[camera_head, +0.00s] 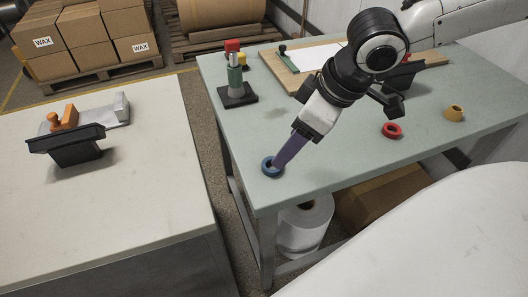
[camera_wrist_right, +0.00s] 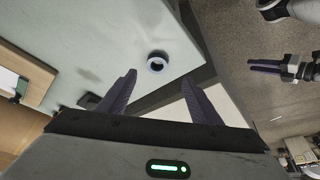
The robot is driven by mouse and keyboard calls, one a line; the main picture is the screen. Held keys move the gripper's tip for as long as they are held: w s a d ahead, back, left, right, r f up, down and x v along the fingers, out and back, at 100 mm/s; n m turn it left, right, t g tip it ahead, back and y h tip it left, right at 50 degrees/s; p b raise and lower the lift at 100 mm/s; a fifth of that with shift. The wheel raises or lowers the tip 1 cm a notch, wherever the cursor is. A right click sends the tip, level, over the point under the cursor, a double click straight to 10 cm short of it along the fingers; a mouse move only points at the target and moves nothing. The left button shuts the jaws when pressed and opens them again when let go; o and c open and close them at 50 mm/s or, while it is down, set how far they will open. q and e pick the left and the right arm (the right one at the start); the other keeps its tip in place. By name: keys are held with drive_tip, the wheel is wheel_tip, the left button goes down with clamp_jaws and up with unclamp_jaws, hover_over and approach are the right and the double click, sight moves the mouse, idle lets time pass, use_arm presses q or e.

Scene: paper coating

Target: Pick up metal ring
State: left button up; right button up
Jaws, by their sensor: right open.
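A small blue ring (camera_head: 267,168) lies flat near the left front corner of the green table; it also shows in the right wrist view (camera_wrist_right: 149,65). A red ring (camera_head: 391,131) and a yellow ring (camera_head: 454,114) lie farther right. My right gripper (camera_head: 278,163) reaches down beside the blue ring. In the right wrist view its purple fingers (camera_wrist_right: 159,78) are spread, with nothing between them, and the ring appears just beyond the tips. My left gripper (camera_wrist_right: 265,66) shows only in the right wrist view, away from the table; its finger gap is unclear.
A wooden board with a white sheet (camera_head: 317,56) lies at the back. A separate pale table (camera_head: 110,205) at left holds a black tray (camera_head: 75,148).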

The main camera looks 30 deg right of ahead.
drive_tip(key=x, duration=0.2)
drive_tip(key=shift+s+f+b, duration=0.1)
drive_tip(key=shift+f+b, duration=0.3)
drive_tip(key=shift+a+f, duration=0.1)
drive_tip(key=shift+f, duration=0.1)
drive_tip(key=shift+w+f, duration=0.35)
drive_tip(key=shift+f, duration=0.15)
drive_tip(key=b+x, duration=0.1)
drive_tip(key=x, duration=0.2)
drive_tip(key=shift+w+f+b, duration=0.25)
drive_tip(key=shift+w+b, duration=0.1)
drive_tip(key=shift+w, duration=0.05)
drive_tip(key=shift+w+f, duration=0.2)
drive_tip(key=shift+f, duration=0.05)
use_arm(q)
drive_tip(key=shift+s+d+f, duration=0.15)
drive_tip(key=shift+d+f, duration=0.1)
drive_tip(key=shift+f, duration=0.35)
drive_tip(key=shift+s+d+f, duration=0.15)
drive_tip(key=shift+d+f, duration=0.1)
drive_tip(key=shift+f, duration=0.3)
drive_tip(key=shift+s+f, duration=0.15)
drive_tip(key=shift+s, duration=0.1)
use_arm(e)
drive_tip(key=c, duration=1.1)
drive_tip(key=shift+r, duration=0.1)
